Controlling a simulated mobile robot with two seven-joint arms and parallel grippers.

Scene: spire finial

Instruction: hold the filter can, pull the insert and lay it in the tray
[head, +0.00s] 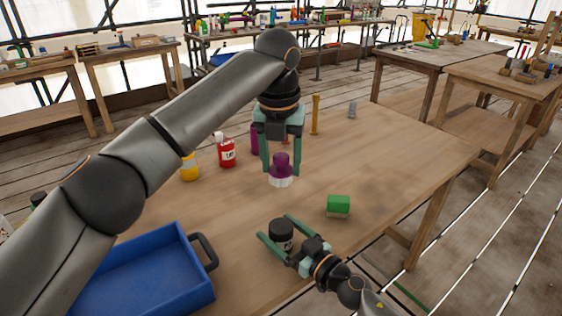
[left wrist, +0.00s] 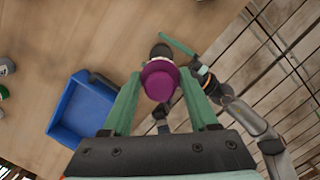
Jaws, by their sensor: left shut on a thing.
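My left gripper (head: 281,168) points down and is shut on the insert (head: 281,177), which has a purple knob and a white ribbed lower part. It holds the insert in the air above the table. In the left wrist view the purple knob (left wrist: 160,80) sits between the fingertips and partly hides the can behind it. The dark filter can (head: 281,236) stands upright below. My right gripper (head: 274,228) reaches in low from the right, its two fingers along either side of the can, apparently in contact. The blue tray (head: 208,293) lies at the lower left, empty where visible.
A green block (head: 338,205) lies right of the can. A red bottle (head: 226,152), a yellow bottle (head: 189,168) and a standing wooden rod (head: 316,115) are farther back. The tray's dark handle (head: 206,251) faces the can.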

